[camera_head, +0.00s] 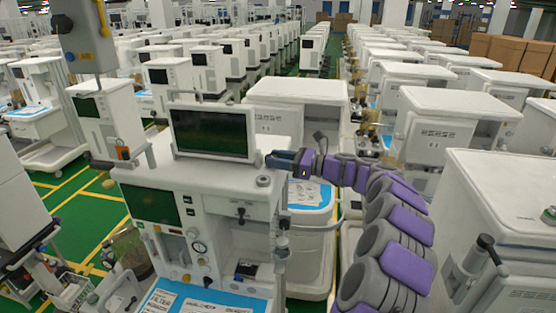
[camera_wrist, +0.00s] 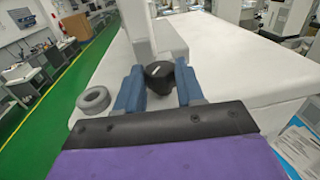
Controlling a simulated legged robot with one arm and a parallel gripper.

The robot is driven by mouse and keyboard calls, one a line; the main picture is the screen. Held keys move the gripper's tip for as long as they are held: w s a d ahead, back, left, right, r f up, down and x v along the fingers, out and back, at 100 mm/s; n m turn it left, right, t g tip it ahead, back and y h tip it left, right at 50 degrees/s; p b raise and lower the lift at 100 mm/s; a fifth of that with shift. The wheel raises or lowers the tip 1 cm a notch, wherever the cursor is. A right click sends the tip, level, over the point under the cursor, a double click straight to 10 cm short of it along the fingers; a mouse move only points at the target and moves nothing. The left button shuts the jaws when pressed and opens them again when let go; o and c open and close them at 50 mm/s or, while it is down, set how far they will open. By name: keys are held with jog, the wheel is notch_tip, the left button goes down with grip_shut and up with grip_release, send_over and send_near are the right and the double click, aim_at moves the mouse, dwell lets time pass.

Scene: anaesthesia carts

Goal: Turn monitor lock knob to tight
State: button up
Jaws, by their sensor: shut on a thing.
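The monitor (camera_head: 212,133) stands on top of the white anaesthesia cart (camera_head: 240,205), its dark screen facing my body camera. In the wrist view, the black lock knob (camera_wrist: 160,75) with a small light mark on its top sits between the two blue fingers of my gripper (camera_wrist: 158,88). My gripper is shut on the knob, one finger on each side. In the head view, my gripper (camera_head: 283,159) reaches in from the right, just beside the monitor's lower right edge. The knob cannot be made out there.
A grey ring-shaped part (camera_wrist: 93,99) lies on the cart top left of my gripper. The white cart top (camera_wrist: 235,65) is otherwise mostly bare near my fingers. Rows of similar carts (camera_head: 425,125) crowd behind and to the right. Green floor (camera_wrist: 60,115) shows at the left.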

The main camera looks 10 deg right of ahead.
jog(key=shift+r+t, duration=0.1)
jog(key=shift+t, duration=0.2)
jog(key=shift+s+a+m+t+h+b, duration=0.15)
jog(key=shift+m+t+h+b, duration=0.1)
jog(key=shift+m+t+h, duration=0.35)
jog(key=shift+s+a+m+t+h+b, duration=0.1)
jog(key=shift+m+t+h+b, duration=0.1)
jog(key=shift+m+t+h, duration=0.4)
jog(key=shift+s+a+m+t+h+b, duration=0.15)
jog(key=shift+m+t+h+b, duration=0.65)
jog(key=shift+t, duration=0.3)
jog(key=shift+a+m+t+h+b, duration=0.1)
jog(key=shift+m+t+h+b, duration=0.75)
jog(key=shift+h+b, duration=0.35)
jog(key=shift+s+m+b, duration=0.1)
jog(key=shift+m+b, duration=0.25)
jog(key=shift+b, duration=0.15)
jog(key=shift+m+t+h+b, duration=0.3)
jog(key=shift+t+h+b, duration=0.15)
jog(key=shift+h, duration=0.35)
jog(key=o, duration=1)
jog(key=shift+o, duration=0.2)
jog(key=shift+d, duration=0.2)
